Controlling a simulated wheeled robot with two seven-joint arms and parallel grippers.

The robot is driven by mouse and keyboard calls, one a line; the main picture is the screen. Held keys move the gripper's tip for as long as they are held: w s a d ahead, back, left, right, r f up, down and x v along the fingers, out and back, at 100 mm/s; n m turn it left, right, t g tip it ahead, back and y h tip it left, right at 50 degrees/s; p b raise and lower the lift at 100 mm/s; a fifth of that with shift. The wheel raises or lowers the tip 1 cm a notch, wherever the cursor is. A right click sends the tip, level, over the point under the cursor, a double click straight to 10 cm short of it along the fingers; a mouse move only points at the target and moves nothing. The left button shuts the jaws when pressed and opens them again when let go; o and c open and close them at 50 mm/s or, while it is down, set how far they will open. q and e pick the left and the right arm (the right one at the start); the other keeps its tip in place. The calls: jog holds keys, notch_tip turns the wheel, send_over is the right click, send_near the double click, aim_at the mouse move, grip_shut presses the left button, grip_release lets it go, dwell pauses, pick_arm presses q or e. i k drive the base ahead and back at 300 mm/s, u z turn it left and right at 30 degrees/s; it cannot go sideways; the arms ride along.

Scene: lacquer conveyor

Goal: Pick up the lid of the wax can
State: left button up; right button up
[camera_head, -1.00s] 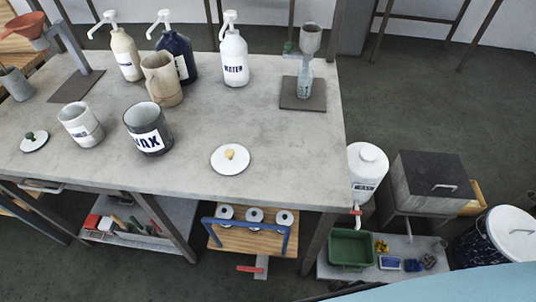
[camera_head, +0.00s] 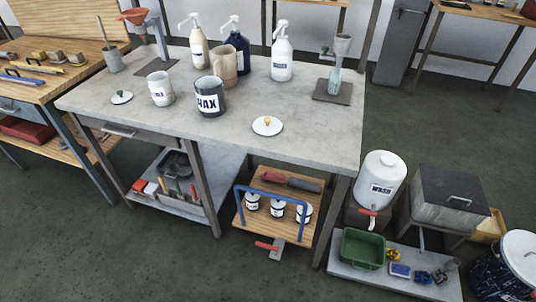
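The wax can (camera_head: 210,97) is a dark grey, open-topped can with a white WAX label, standing upright near the front of the grey worktable (camera_head: 310,125). A white round lid with a yellow knob (camera_head: 267,126) lies flat on the table to its right. Another white lid with a dark green knob (camera_head: 121,97) lies at the table's left, beside a white labelled can (camera_head: 160,89). Which lid belongs to which can is not marked. Neither of my grippers shows in the head view.
Pump bottles (camera_head: 282,51), a beige jug (camera_head: 223,66) and a stand with a glass funnel (camera_head: 339,68) occupy the table's back. A wooden bench (camera_head: 42,88) stands left. A white wash tank (camera_head: 379,178) and green bin (camera_head: 362,248) sit at the right. Grey floor in front is clear.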

aim_at(267, 125)
jog(key=z, duration=0.65)
jog(key=k, duration=0.15)
jog(key=u, duration=1.65)
jog(key=i, duration=0.65)
jog(key=z, duration=0.2)
